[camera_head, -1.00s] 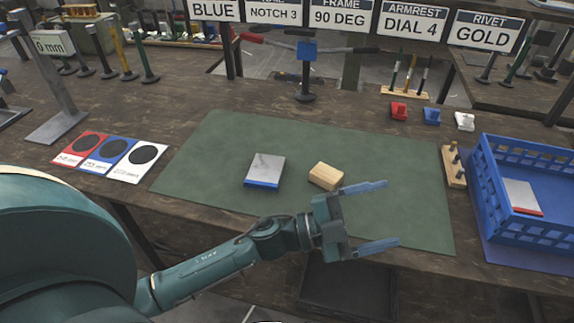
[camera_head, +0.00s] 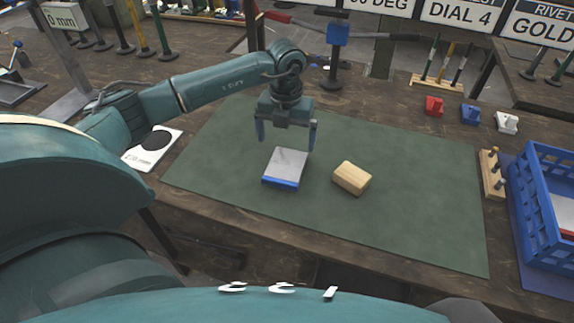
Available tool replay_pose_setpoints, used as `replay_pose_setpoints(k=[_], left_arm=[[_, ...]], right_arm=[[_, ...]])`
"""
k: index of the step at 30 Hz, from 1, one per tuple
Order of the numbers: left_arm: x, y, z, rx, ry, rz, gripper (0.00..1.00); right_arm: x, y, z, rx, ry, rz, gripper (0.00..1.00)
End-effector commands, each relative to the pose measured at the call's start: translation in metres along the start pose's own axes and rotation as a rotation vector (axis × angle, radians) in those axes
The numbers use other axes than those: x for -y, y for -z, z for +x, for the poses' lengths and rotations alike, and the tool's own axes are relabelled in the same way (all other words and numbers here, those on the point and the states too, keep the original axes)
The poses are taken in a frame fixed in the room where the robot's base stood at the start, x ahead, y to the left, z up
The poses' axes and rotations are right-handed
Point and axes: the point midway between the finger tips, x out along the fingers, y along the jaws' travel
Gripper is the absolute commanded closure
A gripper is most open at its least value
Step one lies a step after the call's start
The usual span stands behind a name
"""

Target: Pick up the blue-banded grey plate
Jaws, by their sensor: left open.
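The blue-banded grey plate (camera_head: 287,165) lies flat on the green mat (camera_head: 420,215), with its blue band along the near edge. My left gripper (camera_head: 286,140) comes down over the far end of the plate. Its two blue fingers are spread, one to the left and one to the right of the plate's far part. No contact between fingers and plate can be made out. My right gripper is not in view.
A wooden block (camera_head: 352,178) lies just right of the plate. A blue crate (camera_head: 540,215) and a peg block (camera_head: 492,173) stand at the right. Small red (camera_head: 434,106), blue (camera_head: 470,114) and white (camera_head: 507,122) parts sit behind the mat.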

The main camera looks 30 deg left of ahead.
Motion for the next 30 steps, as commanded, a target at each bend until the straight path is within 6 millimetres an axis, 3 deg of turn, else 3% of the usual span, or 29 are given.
replay_pose_setpoints(k=[3,7,11,19,30], left_arm=[[0.0,0.001,0.021,-0.003,0.001,0.002,0.0],[0.001,0.0,0.033,0.0,0.003,0.003,0.0],[0.001,0.001,0.041,-0.002,0.002,0.002,0.0],[0.001,0.001,0.08,-0.003,0.004,0.003,0.0],[0.0,0.0,0.088,0.0,0.004,0.005,0.03]], right_arm=[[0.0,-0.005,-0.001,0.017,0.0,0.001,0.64],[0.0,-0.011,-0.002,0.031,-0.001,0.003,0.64],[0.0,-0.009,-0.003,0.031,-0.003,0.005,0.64],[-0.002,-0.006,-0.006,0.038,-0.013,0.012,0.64],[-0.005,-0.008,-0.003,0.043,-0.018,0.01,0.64]])
